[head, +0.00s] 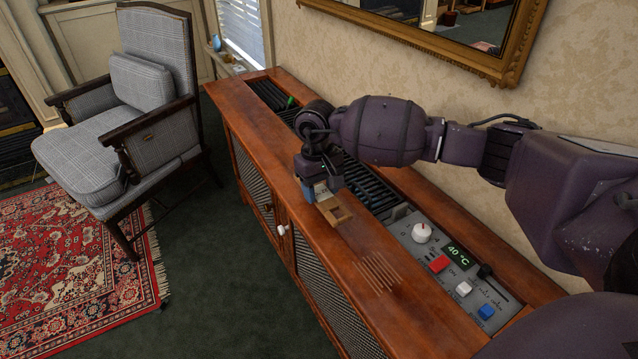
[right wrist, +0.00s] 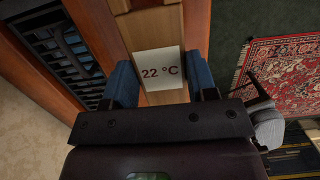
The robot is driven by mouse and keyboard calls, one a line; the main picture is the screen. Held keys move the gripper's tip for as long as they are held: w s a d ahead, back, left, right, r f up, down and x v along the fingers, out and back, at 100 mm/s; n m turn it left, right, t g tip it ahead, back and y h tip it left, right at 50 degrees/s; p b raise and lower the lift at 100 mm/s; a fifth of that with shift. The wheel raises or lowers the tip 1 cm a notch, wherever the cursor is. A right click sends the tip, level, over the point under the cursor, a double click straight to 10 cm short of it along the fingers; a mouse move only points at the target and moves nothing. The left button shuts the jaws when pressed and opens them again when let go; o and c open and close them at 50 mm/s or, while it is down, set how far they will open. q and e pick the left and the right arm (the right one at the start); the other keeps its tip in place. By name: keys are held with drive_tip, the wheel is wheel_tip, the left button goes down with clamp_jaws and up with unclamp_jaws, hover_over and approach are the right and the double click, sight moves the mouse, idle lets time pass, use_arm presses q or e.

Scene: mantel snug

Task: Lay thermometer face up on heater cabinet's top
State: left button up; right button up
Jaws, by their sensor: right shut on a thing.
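The thermometer (head: 335,212) is a light wooden strip with a white panel reading "22 °C". The panel (right wrist: 160,70) faces the camera in the right wrist view, so the face looks upward. My right gripper (head: 322,190) points down and is shut on the thermometer, with a blue finger on each side of it. The thermometer is at the reddish-brown wooden top of the heater cabinet (head: 359,250), over its front strip; I cannot tell if it touches the wood. My left gripper is not in view.
The cabinet's back half has dark grilles and a control panel (head: 412,232) with a white knob, a "40 °C" display and coloured switches. Pale slits (head: 377,272) mark the front strip. A green object (head: 291,102) lies at the far grille. An armchair (head: 155,75) stands left.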

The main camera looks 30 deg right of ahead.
drive_tip(key=shift+f+b, duration=0.9)
drive_tip(key=shift+f, duration=1.1)
drive_tip(key=shift+f, duration=0.25)
drive_tip(key=o, duration=1)
drive_tip(key=r, duration=0.3)
drive_tip(key=r+p, duration=0.1)
drive_tip(key=r, duration=0.3)
drive_tip(key=w+r, duration=0.1)
drive_tip(key=r, duration=0.2)
drive_tip(key=shift+w+r, duration=0.1)
drive_tip(key=shift+r, duration=0.25)
